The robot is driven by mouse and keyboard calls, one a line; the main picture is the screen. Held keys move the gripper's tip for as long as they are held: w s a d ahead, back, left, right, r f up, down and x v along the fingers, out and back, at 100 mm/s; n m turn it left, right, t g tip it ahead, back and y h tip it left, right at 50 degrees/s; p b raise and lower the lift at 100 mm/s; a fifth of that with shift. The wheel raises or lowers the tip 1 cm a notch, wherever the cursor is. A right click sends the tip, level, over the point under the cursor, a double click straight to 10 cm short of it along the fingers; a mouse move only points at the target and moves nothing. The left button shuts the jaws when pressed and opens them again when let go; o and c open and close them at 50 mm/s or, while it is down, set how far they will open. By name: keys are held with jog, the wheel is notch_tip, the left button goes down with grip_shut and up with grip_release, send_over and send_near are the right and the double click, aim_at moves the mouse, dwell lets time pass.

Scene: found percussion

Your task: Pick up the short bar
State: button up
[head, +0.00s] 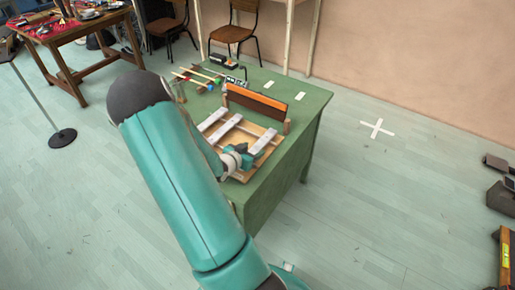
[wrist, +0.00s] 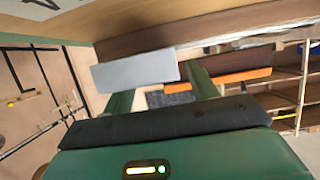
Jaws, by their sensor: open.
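Several pale grey metal bars lie on a wooden frame (head: 238,172) on the green table in the head view. The bar nearest my gripper (head: 264,141) is at the right end of the frame; I take it for the short bar, though the lengths are hard to compare. My gripper (head: 246,154) is at this bar's near end, partly hidden by my arm. In the wrist view a pale grey bar (wrist: 135,70) shows at the fingertips of my open gripper (wrist: 160,88). I cannot tell whether the fingers touch it.
An orange-and-dark board (head: 256,104) stands on edge behind the bars. Sticks and small coloured items (head: 200,78) lie at the back of the green table (head: 300,100). A wooden table (head: 85,28) with tools is at the back left. The floor to the right is mostly clear.

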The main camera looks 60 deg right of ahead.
jog(key=shift+x, duration=0.9)
jog(key=shift+w, duration=0.1)
jog(key=c, duration=1.2)
jog(key=shift+r, duration=0.2)
